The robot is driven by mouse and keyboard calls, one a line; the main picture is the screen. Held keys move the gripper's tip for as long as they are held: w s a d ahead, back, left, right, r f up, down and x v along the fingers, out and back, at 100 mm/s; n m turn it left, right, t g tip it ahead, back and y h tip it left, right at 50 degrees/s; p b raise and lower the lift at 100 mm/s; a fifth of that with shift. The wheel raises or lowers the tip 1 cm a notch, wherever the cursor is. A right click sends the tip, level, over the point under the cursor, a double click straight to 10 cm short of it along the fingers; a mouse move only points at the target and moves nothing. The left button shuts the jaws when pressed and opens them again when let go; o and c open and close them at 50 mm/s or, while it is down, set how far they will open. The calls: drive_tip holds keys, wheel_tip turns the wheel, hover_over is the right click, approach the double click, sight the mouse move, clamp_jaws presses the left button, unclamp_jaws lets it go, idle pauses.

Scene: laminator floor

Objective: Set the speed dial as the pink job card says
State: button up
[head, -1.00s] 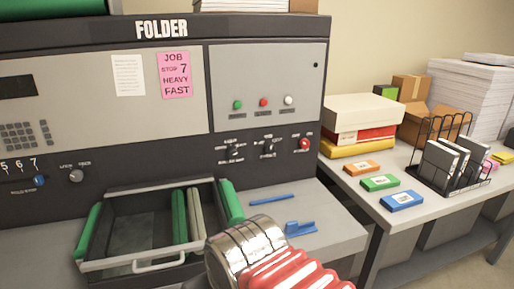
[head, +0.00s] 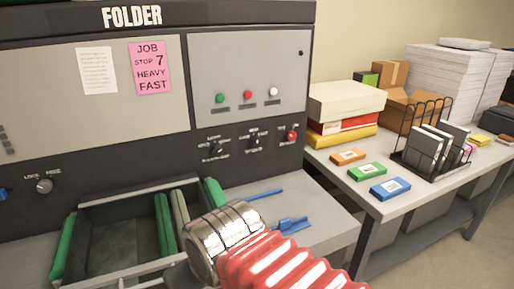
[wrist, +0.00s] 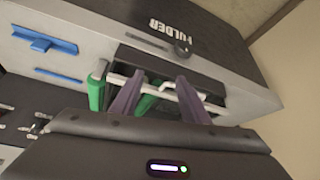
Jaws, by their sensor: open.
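The pink job card (head: 150,68) hangs on the folder's front panel and reads JOB, STOP 7, HEAVY, FAST. Below, on the dark strip, are a left black dial (head: 216,148), a middle black dial (head: 255,143) and a red knob (head: 291,135). Their labels are too small to read surely, so I cannot tell which is the speed dial or its setting. My gripper (wrist: 157,92) is open in the wrist view, its two fingers apart, in front of the tray area. In the head view my arm's metal and red part shows; the fingers are hidden.
The open tray (head: 85,213) with green rollers (head: 162,225) juts out below the dials. Blue tools (head: 290,226) lie on the ledge. A LOCK/FREE knob (head: 44,186) is at left. The side table (head: 330,165) at right holds colored boxes and a rack (head: 428,168).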

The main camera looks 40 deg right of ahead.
drive_tip(key=shift+o, duration=1)
drive_tip(key=w+d+t+h, duration=0.1)
drive_tip(key=w+d, duration=0.3)
drive_tip(key=w+d+r+m+t+h, duration=0.1)
drive_tip(key=w+d, duration=0.3)
drive_tip(key=w+d+m+t+h, duration=0.1)
drive_tip(key=w+d, duration=0.4)
drive_tip(key=shift+r, duration=0.4)
drive_tip(key=w+d+m+t+h, duration=0.1)
drive_tip(key=w+d+t+h, duration=0.15)
drive_tip(key=w+d, duration=0.6)
drive_tip(key=t, duration=0.6)
approach(257, 145)
drive_tip(key=s, duration=0.5)
drive_tip(key=shift+a+r+y, duration=0.1)
drive_tip(key=shift+a+y, duration=0.15)
drive_tip(key=shift+a, duration=0.25)
drive_tip(key=shift+w, duration=0.2)
drive_tip(key=x, duration=1.3)
drive_tip(key=shift+w+d, duration=0.1)
drive_tip(key=shift+w, duration=0.15)
